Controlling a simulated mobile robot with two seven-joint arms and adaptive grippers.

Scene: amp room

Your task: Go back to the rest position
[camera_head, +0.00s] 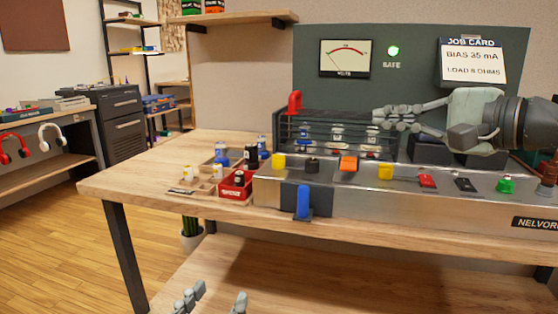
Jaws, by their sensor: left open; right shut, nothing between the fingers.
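My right gripper (385,117) reaches in from the right above the amplifier chassis (330,190). Its fingers are shut and empty, in front of the caged tubes (337,136). I cannot tell whether the fingertips touch the cage. My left gripper (215,298) shows only its fingertips at the bottom edge, in front of the workbench (150,185) and below its top. Its fingers are apart with nothing between them. The rest of the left arm is out of view.
The chassis carries several coloured knobs and switches and a blue lever (303,202). A red handle (294,103) stands at the cage's left end. A parts tray (205,187) and red box (236,184) sit left of the chassis. A meter panel (430,50) stands behind.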

